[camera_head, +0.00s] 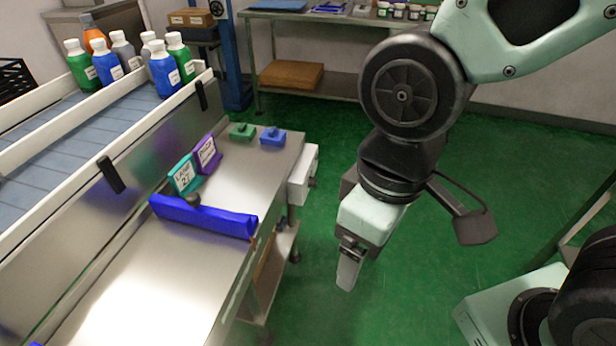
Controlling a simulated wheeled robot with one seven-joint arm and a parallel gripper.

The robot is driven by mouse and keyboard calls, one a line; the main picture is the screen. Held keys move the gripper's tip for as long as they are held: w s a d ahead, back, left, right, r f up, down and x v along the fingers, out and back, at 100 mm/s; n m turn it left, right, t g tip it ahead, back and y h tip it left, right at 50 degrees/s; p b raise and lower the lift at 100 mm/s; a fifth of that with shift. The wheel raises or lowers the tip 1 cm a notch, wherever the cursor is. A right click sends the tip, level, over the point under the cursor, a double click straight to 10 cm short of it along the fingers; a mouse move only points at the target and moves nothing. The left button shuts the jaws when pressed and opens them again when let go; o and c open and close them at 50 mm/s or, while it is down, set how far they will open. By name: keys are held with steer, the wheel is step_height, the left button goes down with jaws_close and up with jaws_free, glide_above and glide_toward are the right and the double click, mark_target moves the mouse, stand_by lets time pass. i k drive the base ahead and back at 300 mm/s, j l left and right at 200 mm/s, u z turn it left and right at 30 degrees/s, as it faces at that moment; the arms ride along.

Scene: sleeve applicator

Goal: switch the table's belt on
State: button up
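The steel table (110,290) runs along the left, with a blue bar (225,222) lying across it and a dark round knob (193,200) beside the bar. A grey-white box (303,175) is fixed at the table's right end, with a small dark part on its outer side. I cannot tell which part is the belt switch. A blue-grey belt (90,135) runs between white rails at the upper left. My gripper (348,268) points down over the green floor, right of the table and apart from it. Its fingers overlap in this view, and nothing shows held.
Several bottles (163,75) stand on the belt. Teal (184,176) and purple (207,155) label signs, a green block (242,131) and a blue block (272,136) sit on the table. A shelf bench (335,80) stands behind. Floor between table and arm is clear.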

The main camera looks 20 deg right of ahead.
mark_target(313, 182)
steer(key=i+l+z, duration=0.1)
steer(key=i+l, duration=0.15)
steer(key=l, duration=0.2)
steer(key=i+l, duration=0.2)
steer(key=l, duration=0.2)
steer(key=i+l+z, duration=0.15)
steer(key=l, duration=0.3)
steer(key=i, duration=0.1)
